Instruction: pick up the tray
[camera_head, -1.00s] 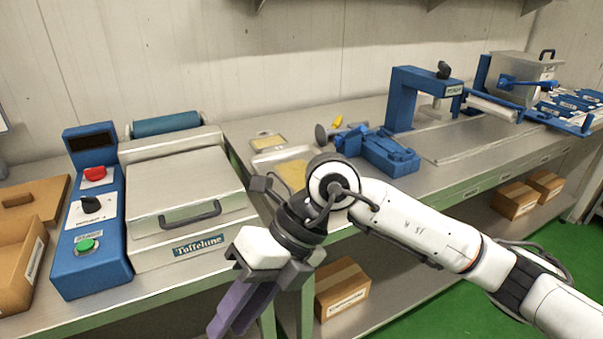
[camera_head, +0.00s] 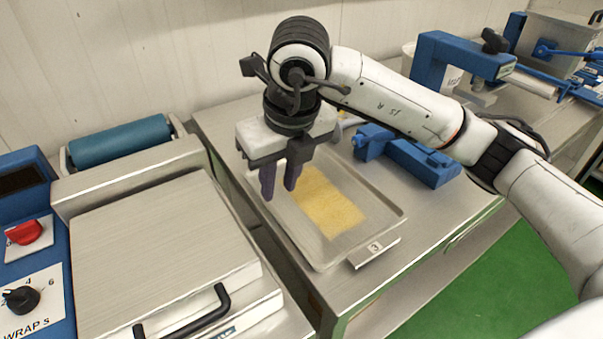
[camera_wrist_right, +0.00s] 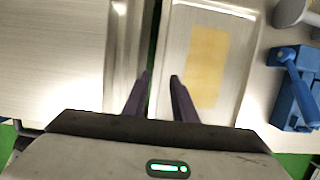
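A shallow metal tray (camera_head: 375,208) with a yellow slab (camera_head: 328,203) in it lies on the steel table, with a small plate marked 3 at its near edge. It also shows in the right wrist view (camera_wrist_right: 232,95). My right gripper (camera_head: 279,192) points down over the tray's left side. Its two dark fingers are apart with nothing between them. In the right wrist view the fingers (camera_wrist_right: 158,92) sit around the line of the tray's left rim; I cannot tell whether they touch it. My left gripper is not in view.
A machine with a flat metal lid (camera_head: 160,245) and front handle stands left of the tray, across a narrow gap. A blue tool (camera_head: 420,162) lies close to the tray's right. A blue frame (camera_head: 465,60) stands farther right.

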